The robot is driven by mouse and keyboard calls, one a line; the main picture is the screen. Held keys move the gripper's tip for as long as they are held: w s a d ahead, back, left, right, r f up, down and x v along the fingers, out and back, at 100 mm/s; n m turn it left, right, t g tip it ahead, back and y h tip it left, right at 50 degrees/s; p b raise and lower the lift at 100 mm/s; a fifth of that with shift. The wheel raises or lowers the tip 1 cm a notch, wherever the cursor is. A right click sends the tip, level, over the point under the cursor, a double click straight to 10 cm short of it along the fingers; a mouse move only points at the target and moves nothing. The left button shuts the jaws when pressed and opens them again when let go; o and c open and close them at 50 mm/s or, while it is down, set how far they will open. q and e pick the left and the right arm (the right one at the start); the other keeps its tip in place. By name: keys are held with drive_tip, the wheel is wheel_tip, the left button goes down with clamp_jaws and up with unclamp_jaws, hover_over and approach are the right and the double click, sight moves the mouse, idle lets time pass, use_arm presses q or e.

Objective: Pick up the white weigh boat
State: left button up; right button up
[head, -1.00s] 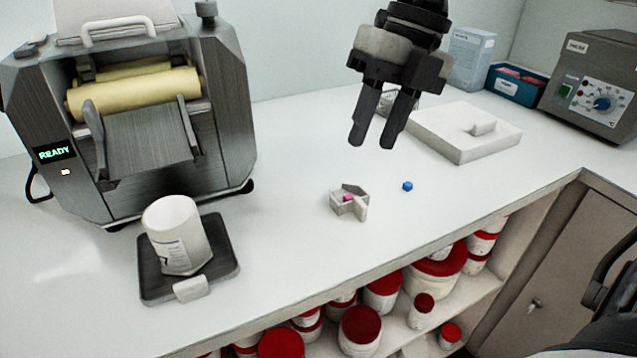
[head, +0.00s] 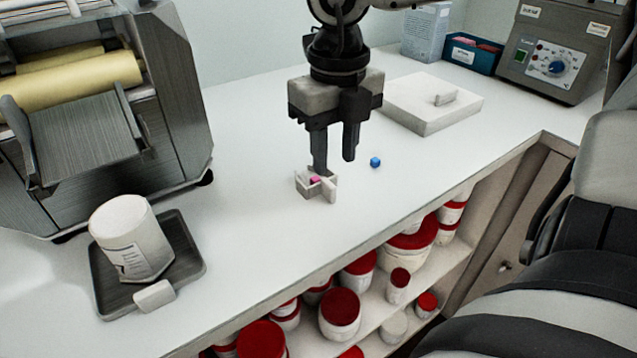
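The white weigh boat (head: 329,189) is a small, angular open dish on the white bench, with a handle-like tab toward the front right. A pink cube (head: 315,180) lies in it. My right gripper (head: 334,165) points down just above and behind the boat, its fingers apart with a visible gap and nothing between them. The left finger's tip overlaps the boat's back rim in the picture; whether it touches cannot be told. My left gripper is not in view.
A small blue cube (head: 375,162) lies right of the boat. A white slab with a handle (head: 430,108) is behind it. A white cup (head: 130,240) stands on a dark tray (head: 190,262) at front left, beside the roller mill (head: 165,95). The bench's front edge (head: 375,245) is close.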

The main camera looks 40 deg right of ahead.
sight(330, 183)
drive_tip(key=f, duration=0.5)
drive_tip(key=shift+w+a, duration=0.2)
clamp_jaws()
drive_tip(key=shift+r, duration=0.2)
